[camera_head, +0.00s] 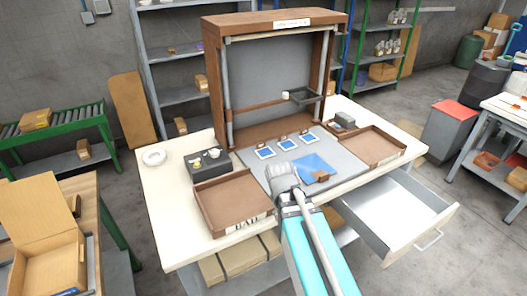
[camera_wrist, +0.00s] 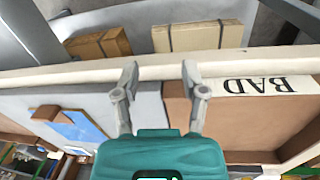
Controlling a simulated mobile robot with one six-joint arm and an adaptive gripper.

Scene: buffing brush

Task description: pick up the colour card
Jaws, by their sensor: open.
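Three small blue cards with white borders lie in a row on the grey mat: left (camera_head: 265,152), middle (camera_head: 287,144) and right (camera_head: 307,137). I cannot tell which item is the colour card. A larger blue sheet (camera_head: 313,163) lies nearer the front, and it also shows in the wrist view (camera_wrist: 80,130). A brown block (camera_head: 320,176) sits at its front edge. My gripper (camera_wrist: 159,72) is open, with nothing between its fingers. It is over the table's front, between the BAD tray and the blue sheet. My wrist hides its fingers in the head view.
The brown BAD tray (camera_head: 231,202) stands left of the mat (camera_head: 345,160), with another brown tray (camera_head: 370,148) at right. A wooden frame (camera_head: 213,85) rises behind. An open drawer (camera_head: 405,207) juts out front right. A dark box (camera_head: 208,164) stands at left.

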